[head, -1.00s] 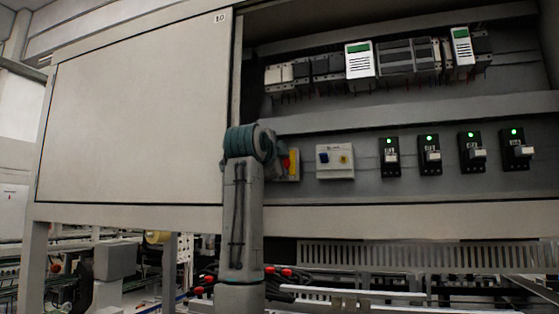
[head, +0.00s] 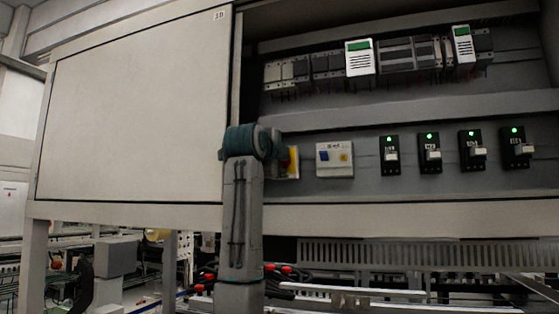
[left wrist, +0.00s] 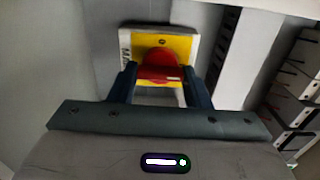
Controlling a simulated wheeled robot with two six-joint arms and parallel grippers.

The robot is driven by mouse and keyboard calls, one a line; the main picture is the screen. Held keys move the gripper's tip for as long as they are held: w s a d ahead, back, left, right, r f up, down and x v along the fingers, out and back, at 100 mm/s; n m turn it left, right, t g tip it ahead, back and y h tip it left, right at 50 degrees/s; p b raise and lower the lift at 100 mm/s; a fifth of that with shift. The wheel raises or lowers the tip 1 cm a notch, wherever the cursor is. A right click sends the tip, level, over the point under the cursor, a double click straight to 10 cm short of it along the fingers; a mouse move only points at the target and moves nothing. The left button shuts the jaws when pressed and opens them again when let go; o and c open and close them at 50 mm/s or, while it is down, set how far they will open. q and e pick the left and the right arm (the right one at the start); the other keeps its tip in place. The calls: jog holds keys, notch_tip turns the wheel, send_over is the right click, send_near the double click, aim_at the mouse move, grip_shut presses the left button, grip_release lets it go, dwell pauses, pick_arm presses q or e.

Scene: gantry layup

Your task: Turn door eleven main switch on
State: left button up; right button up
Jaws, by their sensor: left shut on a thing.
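The main switch is a red rotary knob (left wrist: 160,66) on a yellow plate with a pale surround (left wrist: 186,45). In the head view its yellow plate (head: 293,160) shows just right of my left wrist, at the left end of the lower row in the open cabinet bay. My left gripper (left wrist: 160,80) is shut on the knob, one dark finger on each side of its red grip. In the left wrist view the grip lies roughly level across the picture. In the head view my wrist hides the knob and the fingers. My right gripper is not in view.
A closed grey door (head: 140,115) stands left of the bay. Right of the switch are a white box with a blue part (head: 335,160) and several black breakers with green lights (head: 430,154). Above them runs a row of modules (head: 395,57). A slotted rail (head: 420,254) lies below.

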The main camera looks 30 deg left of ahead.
pick_arm(q)
jog(key=o, duration=0.7)
jog(key=shift+f, duration=0.2)
jog(key=shift+o, duration=1.4)
jog(key=shift+d+r, duration=0.15)
jog(key=b+v, duration=0.5)
jog(key=v, duration=0.6)
jog(key=shift+w, duration=0.1)
